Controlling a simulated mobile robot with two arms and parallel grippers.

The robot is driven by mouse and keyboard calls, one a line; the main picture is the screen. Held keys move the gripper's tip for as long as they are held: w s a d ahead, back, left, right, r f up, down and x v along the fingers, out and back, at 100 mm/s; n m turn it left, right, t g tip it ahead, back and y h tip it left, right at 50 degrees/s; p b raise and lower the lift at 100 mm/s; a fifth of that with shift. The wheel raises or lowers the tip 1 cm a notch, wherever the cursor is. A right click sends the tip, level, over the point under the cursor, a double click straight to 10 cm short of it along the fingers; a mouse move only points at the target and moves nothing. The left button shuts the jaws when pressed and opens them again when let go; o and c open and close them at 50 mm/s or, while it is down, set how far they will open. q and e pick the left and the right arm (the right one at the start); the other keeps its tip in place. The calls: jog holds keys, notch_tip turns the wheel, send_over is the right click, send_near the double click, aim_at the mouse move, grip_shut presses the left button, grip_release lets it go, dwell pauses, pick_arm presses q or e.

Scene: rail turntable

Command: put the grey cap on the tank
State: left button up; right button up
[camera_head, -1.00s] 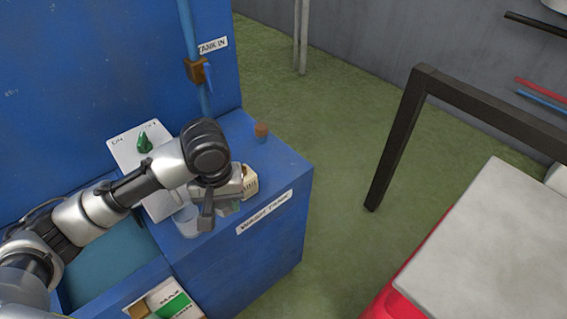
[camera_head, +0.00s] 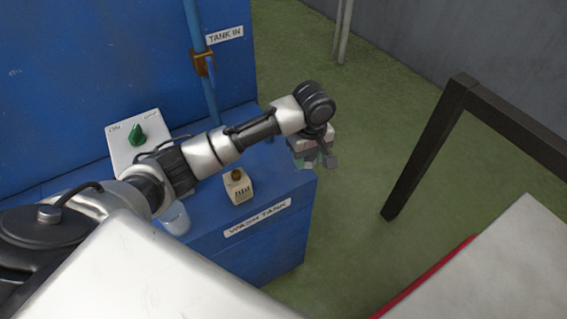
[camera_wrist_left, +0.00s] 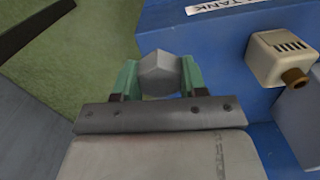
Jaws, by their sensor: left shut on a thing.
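The grey cap (camera_wrist_left: 160,74), a faceted piece, sits between the green fingertips of my left gripper (camera_wrist_left: 161,80) in the left wrist view. In the head view my left gripper (camera_head: 318,160) hangs at the right end of the blue tank (camera_head: 270,240), labelled WASH TANK, close to its right edge. Grey-green floor shows behind the cap in the wrist view. The cap is hard to make out in the head view. My left forearm covers part of the tank top, and I see no opening there. My right gripper is not in view.
A beige slotted box with a brown knob (camera_head: 239,190) stands on the tank top, with a clear cup (camera_head: 175,219) to its left. A green switch (camera_head: 137,135) and a blue pipe (camera_head: 203,60) are behind. A dark frame (camera_head: 425,145) stands right, with open floor between.

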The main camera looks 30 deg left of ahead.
pick_arm(q)
send_over(287, 168)
notch_tip(287, 168, down, 4)
jog(key=shift+s+f, duration=0.1)
jog(key=shift+f, duration=2.05)
jog(key=o, duration=1)
jog(key=shift+f, duration=0.15)
notch_tip(287, 168, up, 12)
jog(key=shift+r, duration=0.2)
jog(key=shift+f, duration=0.1)
